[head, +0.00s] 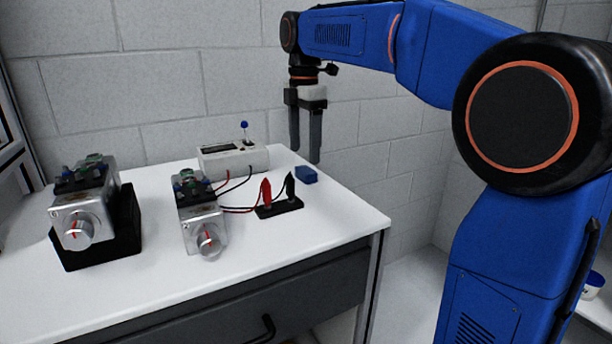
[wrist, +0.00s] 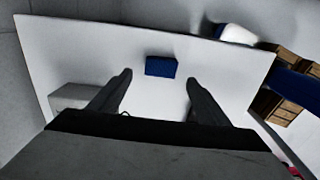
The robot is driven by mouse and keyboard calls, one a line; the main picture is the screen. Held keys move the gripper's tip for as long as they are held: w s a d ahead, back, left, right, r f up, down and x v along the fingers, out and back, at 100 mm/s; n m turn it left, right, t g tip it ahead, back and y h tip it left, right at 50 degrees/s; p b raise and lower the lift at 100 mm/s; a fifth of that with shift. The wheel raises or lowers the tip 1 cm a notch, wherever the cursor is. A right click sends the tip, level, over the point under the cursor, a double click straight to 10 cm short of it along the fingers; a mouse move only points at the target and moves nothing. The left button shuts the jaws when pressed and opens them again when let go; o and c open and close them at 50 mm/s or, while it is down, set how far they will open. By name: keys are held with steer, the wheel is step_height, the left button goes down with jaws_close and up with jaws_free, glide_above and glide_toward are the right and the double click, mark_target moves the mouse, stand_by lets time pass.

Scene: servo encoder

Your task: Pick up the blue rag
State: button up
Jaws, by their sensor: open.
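The blue rag (head: 306,174) is a small folded blue block lying on the white table, near its back right edge. In the wrist view the rag (wrist: 161,66) lies flat ahead of the fingertips, roughly centred between them. My gripper (head: 305,156) points down above the table, close to the rag. Its two dark fingers are apart with nothing between them; they also show in the wrist view (wrist: 160,76). The exact height of the fingertips over the rag is hard to tell.
A black stand with red and black probes (head: 279,208) is left of the rag, wired to a white meter box (head: 233,160). Two metal servo units stand further left, one (head: 201,218) bare and one (head: 84,215) in a black holder. The table's right front (head: 340,218) is clear.

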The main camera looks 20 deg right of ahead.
mark_target(306, 170)
steer(key=shift+d+f, duration=0.15)
steer(key=shift+f, duration=1.1)
steer(key=shift+d+f, duration=0.1)
steer(key=shift+f, duration=1.15)
steer(key=c, duration=1.1)
